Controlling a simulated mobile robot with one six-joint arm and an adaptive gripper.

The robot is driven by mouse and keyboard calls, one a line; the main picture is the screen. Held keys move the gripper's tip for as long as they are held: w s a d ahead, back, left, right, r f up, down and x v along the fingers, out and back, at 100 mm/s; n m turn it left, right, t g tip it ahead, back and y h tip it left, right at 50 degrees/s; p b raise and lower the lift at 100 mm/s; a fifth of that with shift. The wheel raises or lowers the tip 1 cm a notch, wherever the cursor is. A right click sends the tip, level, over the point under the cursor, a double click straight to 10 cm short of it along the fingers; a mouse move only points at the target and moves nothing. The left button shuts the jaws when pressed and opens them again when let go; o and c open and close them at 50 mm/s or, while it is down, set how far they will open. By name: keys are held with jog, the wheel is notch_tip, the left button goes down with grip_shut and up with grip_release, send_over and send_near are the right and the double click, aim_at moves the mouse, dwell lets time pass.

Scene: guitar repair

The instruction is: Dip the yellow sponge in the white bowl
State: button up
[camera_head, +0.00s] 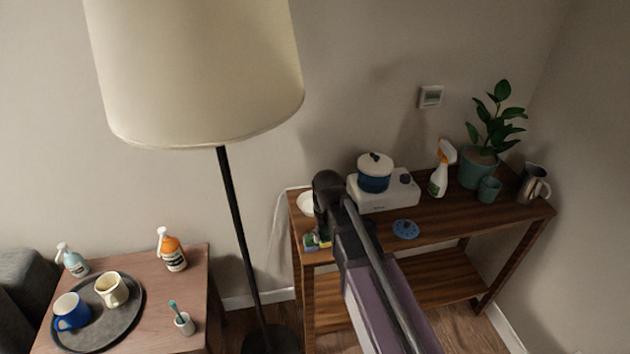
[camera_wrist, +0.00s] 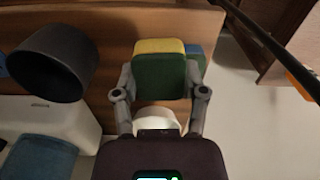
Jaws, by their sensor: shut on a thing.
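The yellow sponge (camera_wrist: 158,47), with a dark green layer, is between the two fingers of my gripper (camera_wrist: 161,76) in the wrist view. The gripper is shut on it. The white bowl (camera_wrist: 157,121) shows partly between the fingers, nearer the wrist than the sponge, and the gripper body hides part of it. In the head view the bowl (camera_head: 305,203) stands at the left end of the wooden shelf, partly behind my arm. Green, yellow and blue sponge colours show near the shelf's front left corner, in front of the bowl. I cannot tell the sponge's height above the shelf.
A blue sponge (camera_wrist: 194,51) shows behind the held one. A white hot plate (camera_head: 402,190) with a blue pot (camera_head: 374,178) stands right of the bowl. A floor lamp (camera_head: 232,200) stands left of the shelf (camera_head: 455,222).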

jog(key=w+a+r+p, duration=0.2)
jog(key=w, duration=0.7)
jog(key=w+a+r+p, duration=0.2)
jog(key=w, duration=0.7)
jog(key=shift+a+r, duration=0.15)
jog(key=shift+a, duration=0.2)
jog(key=shift+f, duration=0.2)
jog(key=shift+f+b, duration=4.05)
jog(key=shift+b, duration=0.15)
jog(key=shift+r, duration=0.1)
jog(key=shift+r+p, duration=3.2)
jog(key=shift+p, duration=0.1)
jog(key=shift+r+p, duration=2)
jog(key=shift+p, duration=0.05)
